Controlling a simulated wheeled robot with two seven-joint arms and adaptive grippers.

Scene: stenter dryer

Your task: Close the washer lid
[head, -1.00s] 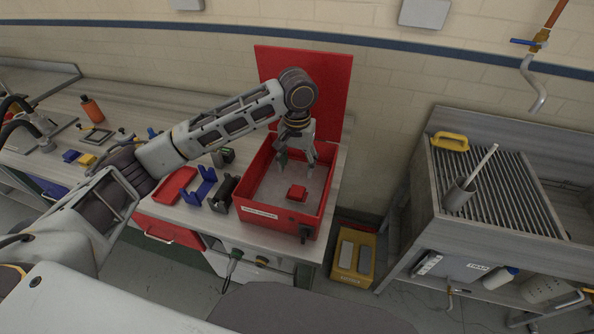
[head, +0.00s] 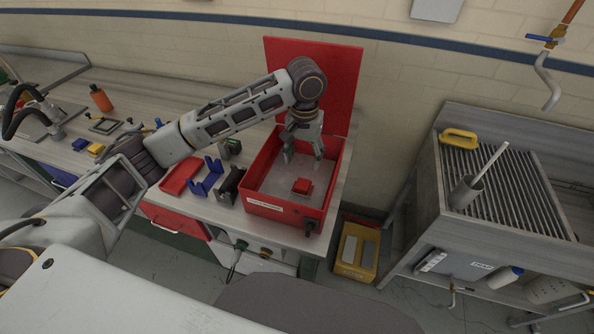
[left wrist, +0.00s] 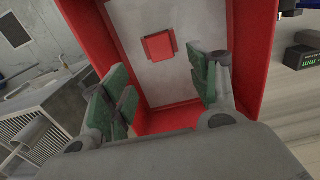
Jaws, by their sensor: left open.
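The washer is a red open box (head: 262,208) on the bench, with a pale inner floor and a small red block (head: 302,186) on it. Its red lid (head: 335,80) stands upright at the back, open. My left gripper (head: 303,156) is open and empty, pointing down over the box in front of the lid. The left wrist view shows its two green-padded fingers (left wrist: 163,95) spread above the box interior, with the red block (left wrist: 158,46) beyond them. My right gripper is not in view.
A red tray (head: 180,174), a blue holder (head: 207,178) and a dark holder (head: 228,186) sit left of the box. A yellow bin (head: 356,252) stands on the floor. A grated metal sink bench (head: 500,190) is at the right.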

